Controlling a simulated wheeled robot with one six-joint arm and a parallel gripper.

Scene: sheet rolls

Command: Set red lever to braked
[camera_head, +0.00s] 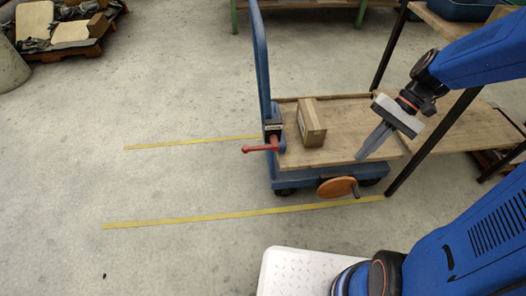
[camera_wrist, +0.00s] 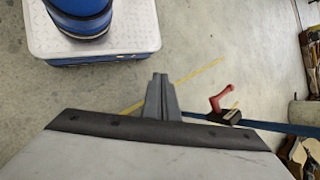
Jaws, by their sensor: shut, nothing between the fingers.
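The red lever (camera_head: 261,147) is on a dark bracket at the left side of the blue cart (camera_head: 317,181), near the foot of its upright handle. In the head view it points left, roughly level. It also shows in the wrist view, where the red lever (camera_wrist: 220,98) is right of the fingers and apart from them. My gripper (camera_head: 362,157) is shut and empty, tilted down over the right part of the cart's wooden deck, well right of the lever. In the wrist view my gripper (camera_wrist: 159,76) shows its fingers together. Any brake markings are too small to read.
A cardboard box (camera_head: 311,122) stands on the deck between the lever and my gripper. An orange-brown handwheel (camera_head: 338,187) is on the cart's front. A table with dark legs (camera_head: 433,143) stands close on the right. The floor left of the cart is clear, with yellow lines.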

